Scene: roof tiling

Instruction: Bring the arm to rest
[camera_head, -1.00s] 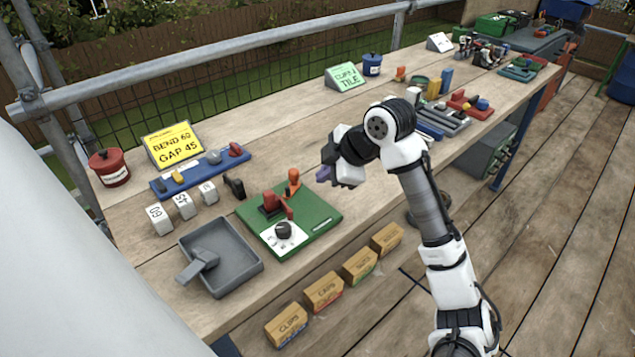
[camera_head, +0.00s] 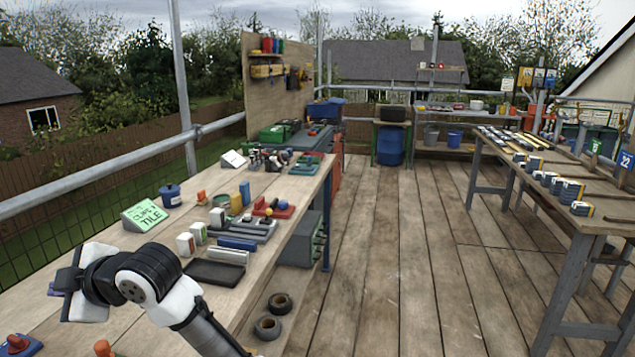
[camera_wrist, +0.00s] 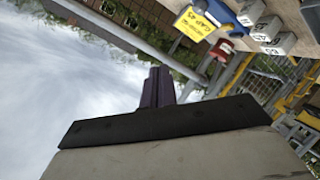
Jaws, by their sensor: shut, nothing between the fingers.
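My gripper (camera_head: 56,289) is at the lower left of the head view, at the end of my bent white and black arm, over the near part of the wooden bench. The wrist view is strongly tilted. It shows sky, a yellow sign (camera_wrist: 196,24), a red pot (camera_wrist: 222,50) and white numbered blocks (camera_wrist: 268,30) beyond the fingers.
The long bench (camera_head: 148,334) holds a green sign (camera_head: 146,214), a blue pot (camera_head: 170,195), a dark tray (camera_head: 214,272) and several small tools. The plank floor (camera_head: 400,255) is clear in the middle. A second table (camera_head: 592,219) with tile stacks stands at the right.

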